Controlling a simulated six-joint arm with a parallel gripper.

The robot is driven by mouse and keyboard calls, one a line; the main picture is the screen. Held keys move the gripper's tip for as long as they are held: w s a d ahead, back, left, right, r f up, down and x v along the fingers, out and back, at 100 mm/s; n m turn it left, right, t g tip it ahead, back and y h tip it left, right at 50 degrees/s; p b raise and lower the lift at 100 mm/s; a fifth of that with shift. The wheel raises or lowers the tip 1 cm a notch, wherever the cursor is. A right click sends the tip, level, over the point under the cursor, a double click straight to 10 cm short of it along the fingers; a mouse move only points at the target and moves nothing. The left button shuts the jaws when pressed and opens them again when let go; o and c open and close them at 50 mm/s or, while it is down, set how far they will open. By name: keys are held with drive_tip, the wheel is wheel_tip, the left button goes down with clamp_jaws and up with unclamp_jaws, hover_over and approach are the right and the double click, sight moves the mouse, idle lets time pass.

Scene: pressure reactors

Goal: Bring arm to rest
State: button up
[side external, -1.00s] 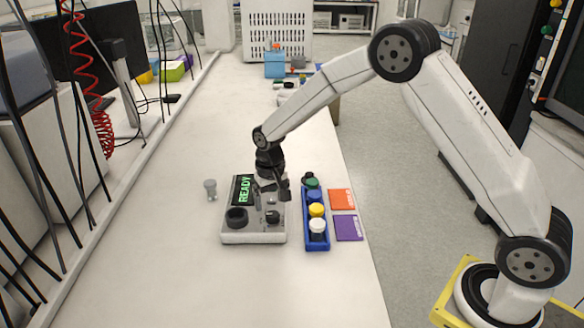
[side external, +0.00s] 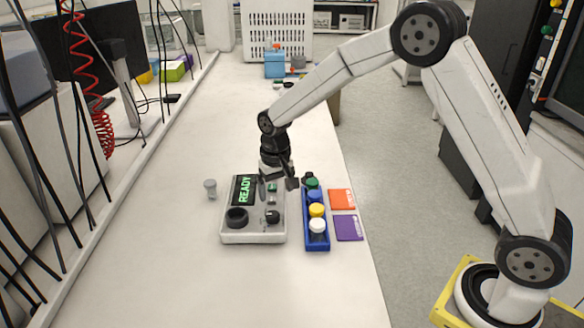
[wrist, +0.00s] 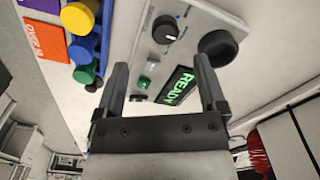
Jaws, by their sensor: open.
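My gripper (side external: 277,186) is open and empty, above the top right part of the white reactor unit (side external: 252,237). In the wrist view my gripper (wrist: 162,82) has its two dark fingers spread apart with nothing between them. The unit's screen (side external: 244,189) reads READY in green; it also shows in the wrist view (wrist: 176,86). The unit has a dark round well (side external: 237,217) at left and a black knob (side external: 273,216) at right. A small green button (side external: 272,188) is on its panel.
A blue rack (side external: 317,243) with green, blue, yellow and white capped vials stands right of the unit. Orange (side external: 341,199) and purple (side external: 349,228) cards lie beside it. The bench front is clear.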

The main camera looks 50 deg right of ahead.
drive_tip(key=s+d+r+n+t, duration=0.2)
drive_tip(key=s+n, duration=0.1)
drive_tip(key=s, duration=1.7)
drive_tip(key=shift+s+d, duration=0.15)
drive_tip(key=shift+s, duration=0.1)
